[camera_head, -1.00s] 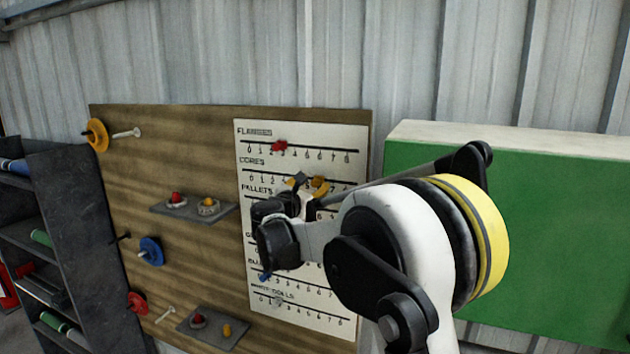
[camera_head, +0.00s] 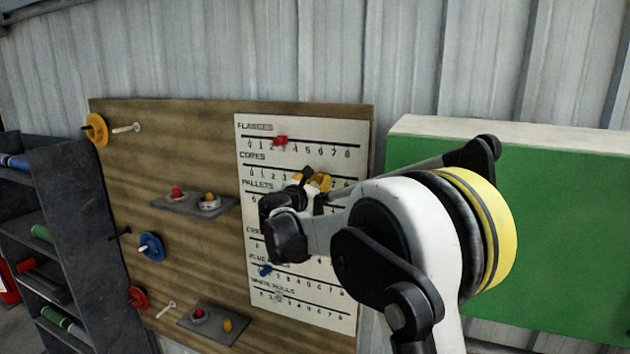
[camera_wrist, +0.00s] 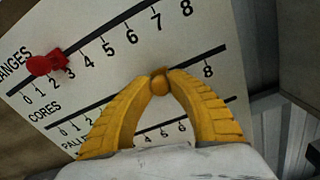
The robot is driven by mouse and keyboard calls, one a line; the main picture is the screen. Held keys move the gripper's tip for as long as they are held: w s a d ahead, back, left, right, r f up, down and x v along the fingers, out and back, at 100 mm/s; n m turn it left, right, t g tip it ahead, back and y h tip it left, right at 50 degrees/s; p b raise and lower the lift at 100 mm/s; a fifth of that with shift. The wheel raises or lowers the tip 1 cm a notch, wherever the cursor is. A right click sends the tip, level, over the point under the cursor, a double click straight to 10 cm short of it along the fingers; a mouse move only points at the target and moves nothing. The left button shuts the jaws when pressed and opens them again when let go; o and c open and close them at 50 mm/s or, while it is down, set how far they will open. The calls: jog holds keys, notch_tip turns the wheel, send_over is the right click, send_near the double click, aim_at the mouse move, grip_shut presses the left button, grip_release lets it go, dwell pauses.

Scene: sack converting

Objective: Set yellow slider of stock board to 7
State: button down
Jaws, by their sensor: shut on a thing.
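The stock board (camera_head: 292,140) is a white sheet with rows of numbered scales on a wooden panel. My gripper (camera_head: 314,180) is at its CORES row, its yellow fingers hiding the slider in the head view. In the wrist view, the gripper (camera_wrist: 160,80) is shut on the yellow slider (camera_wrist: 159,85), a small round knob on the CORES track. The 8 shows to the right of the knob, and 0, 1 and 2 show at the left. The fingers cover the numbers between, so I cannot read its exact value.
The red slider (camera_head: 281,141) sits on the FLANGES row above, near 3. A blue slider (camera_head: 265,270) is lower on the sheet. A green board (camera_head: 480,230) stands to the right. Small shelves (camera_head: 165,203) and pegs are on the wooden panel at left.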

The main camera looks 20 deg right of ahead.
jog(key=shift+s+d+b, duration=0.3)
jog(key=shift+s+d, duration=0.9)
jog(key=shift+d, duration=0.05)
jog(key=shift+w+a, duration=0.15)
jog(key=c, duration=1.3)
grip_release()
jog(key=shift+c, duration=0.2)
jog(key=shift+o, duration=0.5)
jog(key=shift+s+a, duration=0.2)
send_near(333, 176)
jog(key=v, duration=0.5)
jog(key=shift+s+a+r, duration=0.15)
jog(key=shift+s, duration=0.25)
